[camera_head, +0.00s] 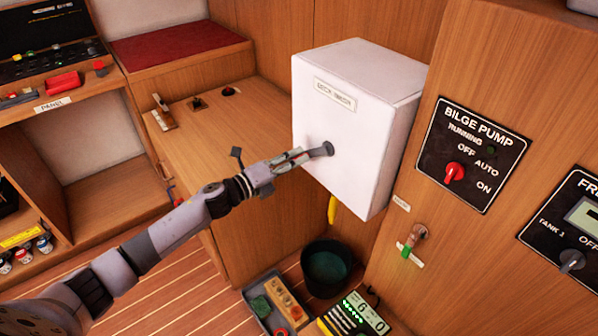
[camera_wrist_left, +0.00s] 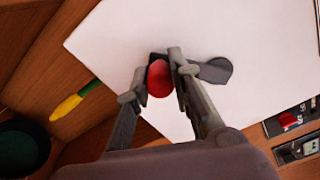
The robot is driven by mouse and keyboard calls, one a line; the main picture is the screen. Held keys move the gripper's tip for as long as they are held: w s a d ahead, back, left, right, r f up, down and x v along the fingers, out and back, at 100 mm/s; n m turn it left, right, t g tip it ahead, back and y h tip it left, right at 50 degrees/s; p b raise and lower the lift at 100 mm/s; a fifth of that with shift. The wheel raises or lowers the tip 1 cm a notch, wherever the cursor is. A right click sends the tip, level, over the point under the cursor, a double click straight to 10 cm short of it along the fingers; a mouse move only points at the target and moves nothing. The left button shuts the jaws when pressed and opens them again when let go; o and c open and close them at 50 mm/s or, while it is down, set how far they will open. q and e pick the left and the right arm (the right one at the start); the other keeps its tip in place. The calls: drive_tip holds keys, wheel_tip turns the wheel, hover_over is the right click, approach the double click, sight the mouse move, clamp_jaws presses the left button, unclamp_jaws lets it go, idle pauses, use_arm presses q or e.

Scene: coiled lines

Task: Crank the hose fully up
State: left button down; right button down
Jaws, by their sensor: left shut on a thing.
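A white box (camera_head: 345,125) labelled as a deck wash unit is fixed at the wooden wall. Its grey crank hub (camera_head: 325,149) sticks out of the front face and also shows in the left wrist view (camera_wrist_left: 216,71). My left gripper (camera_head: 298,158) is at the crank, shut on its red knob (camera_wrist_left: 159,79), which sits between the two fingers to the left of the hub in the wrist view. In the head view the fingers mostly hide the knob. A short yellow hose end (camera_head: 332,209) hangs below the box; in the wrist view it shows a green part (camera_wrist_left: 63,108).
A dark bucket (camera_head: 326,268) stands on the floor under the box. A tray (camera_head: 277,304) with small items lies in front of it. The bilge pump panel (camera_head: 471,153) and a small tap (camera_head: 413,241) are on the wall at right. A wooden counter (camera_head: 215,125) is behind my left arm.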

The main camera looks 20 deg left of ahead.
use_arm(q)
drive_tip(key=shift+w+a+r+m+b, duration=0.15)
drive_tip(key=shift+w+a+r+m, duration=0.1)
drive_tip(key=shift+r+m, duration=0.25)
drive_tip(key=shift+w+a+r+m+b, duration=0.15)
drive_tip(key=shift+a+r+m, duration=0.15)
drive_tip(key=shift+m, duration=0.4)
drive_tip(key=shift+w+a+r+m, duration=0.1)
drive_tip(key=shift+a+r+m, duration=0.1)
drive_tip(key=shift+r+m, duration=0.75)
drive_tip(key=shift+f+m, duration=0.1)
drive_tip(key=shift+m, duration=0.15)
drive_tip(key=c, duration=1.4)
unclamp_jaws()
drive_tip(key=shift+f, duration=0.1)
drive_tip(key=v, duration=1.2)
drive_tip(key=shift+f, duration=0.1)
